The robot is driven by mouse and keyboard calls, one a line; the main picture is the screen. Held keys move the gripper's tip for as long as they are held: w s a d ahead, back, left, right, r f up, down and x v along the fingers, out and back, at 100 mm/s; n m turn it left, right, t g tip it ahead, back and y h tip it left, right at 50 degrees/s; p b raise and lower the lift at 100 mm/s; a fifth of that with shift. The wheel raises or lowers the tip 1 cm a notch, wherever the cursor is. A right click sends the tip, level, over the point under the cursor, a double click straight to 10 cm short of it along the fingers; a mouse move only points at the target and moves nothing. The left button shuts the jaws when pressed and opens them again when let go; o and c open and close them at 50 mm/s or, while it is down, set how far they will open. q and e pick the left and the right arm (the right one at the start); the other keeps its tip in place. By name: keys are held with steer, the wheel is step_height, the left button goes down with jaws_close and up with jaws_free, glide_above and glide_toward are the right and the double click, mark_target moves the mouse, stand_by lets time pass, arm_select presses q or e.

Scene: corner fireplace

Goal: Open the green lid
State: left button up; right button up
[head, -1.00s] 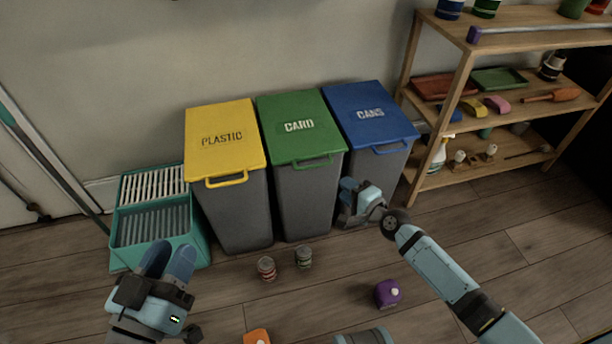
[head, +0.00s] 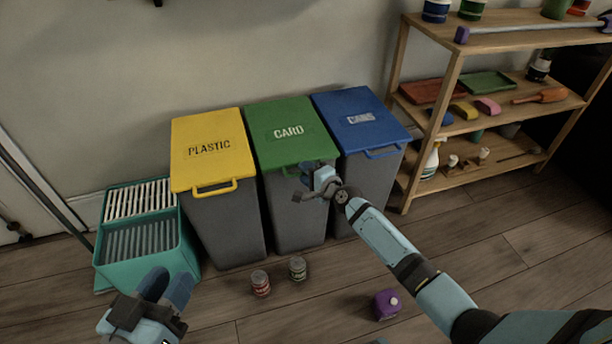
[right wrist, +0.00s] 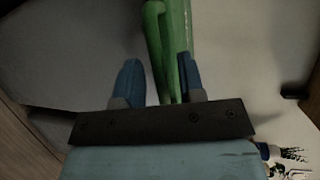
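The green lid (head: 290,138) marked CARD lies closed on the middle grey bin (head: 297,225). A green handle loop sticks out at its front edge. My right gripper (head: 308,180) is at the front of this bin, at the handle, and covers part of it. In the right wrist view, its two blue fingers (right wrist: 159,78) are apart, with the green handle (right wrist: 156,45) and the lid edge (right wrist: 183,40) reaching in between them. I cannot tell whether they touch. My left gripper (head: 168,283) is open and empty at the lower left, away from the bins.
A yellow-lidded bin (head: 208,150) and a blue-lidded bin (head: 358,118) flank the green one. Two cans, one red (head: 260,284) and one green (head: 297,268), and a purple object (head: 387,304) are on the floor. A teal crate (head: 140,270) stands left, a wooden shelf (head: 425,105) right.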

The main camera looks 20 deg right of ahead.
steer(key=shift+w+a, duration=0.1)
steer(key=shift+w, duration=0.1)
jaws_close()
